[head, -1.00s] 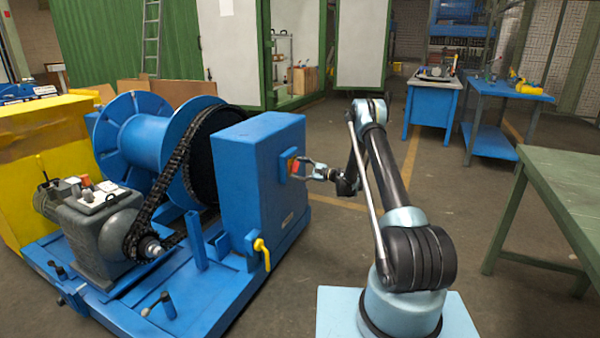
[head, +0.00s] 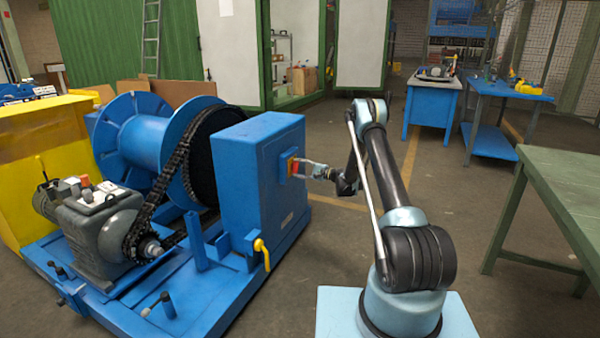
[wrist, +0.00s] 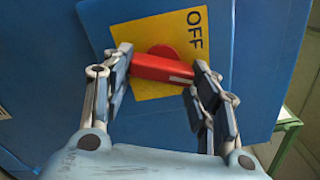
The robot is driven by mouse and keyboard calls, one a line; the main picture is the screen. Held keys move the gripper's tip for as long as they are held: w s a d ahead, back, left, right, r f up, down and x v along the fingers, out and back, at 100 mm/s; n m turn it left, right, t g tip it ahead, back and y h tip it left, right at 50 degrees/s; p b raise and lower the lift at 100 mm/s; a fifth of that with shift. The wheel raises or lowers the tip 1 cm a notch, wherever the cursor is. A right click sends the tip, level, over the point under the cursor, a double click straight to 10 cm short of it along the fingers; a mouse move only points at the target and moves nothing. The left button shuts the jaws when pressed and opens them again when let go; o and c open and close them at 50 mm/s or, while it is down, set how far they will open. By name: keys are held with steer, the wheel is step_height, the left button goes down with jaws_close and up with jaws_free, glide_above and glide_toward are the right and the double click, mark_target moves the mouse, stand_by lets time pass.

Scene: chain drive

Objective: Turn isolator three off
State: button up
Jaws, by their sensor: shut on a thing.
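The isolator is a red rotary handle (wrist: 160,68) on a yellow plate (wrist: 152,26), fixed to the blue cabinet (wrist: 260,60). The word OFF shows on the plate. The plate appears turned in the wrist view, and the handle lies nearly level across the picture. My gripper (wrist: 163,58) has one finger at each end of the handle and is shut on it. In the head view, my gripper (head: 305,168) reaches the isolator (head: 291,166) on the cabinet's right face. No isolator number is readable, and the fingers cover the handle's ends.
A yellow-handled valve (head: 262,252) sits low on the cabinet's side. The blue drum (head: 140,145), chain (head: 172,175) and grey motor (head: 95,225) stand left of it. A green table (head: 565,180) stands at right. Floor between cabinet and table is open around my arm.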

steer(key=n, duration=1.4)
steer(key=shift+s+a+r, duration=0.15)
steer(key=shift+a+r, duration=0.05)
steer(key=shift+r, duration=0.05)
stand_by(0.4)
steer(key=o, duration=1)
steer(key=shift+o, duration=0.3)
steer(key=shift+d, duration=0.1)
steer(key=shift+d, duration=0.1)
steer(key=v, duration=1.1)
steer(key=shift+d, duration=0.35)
steer(key=shift+r, duration=0.1)
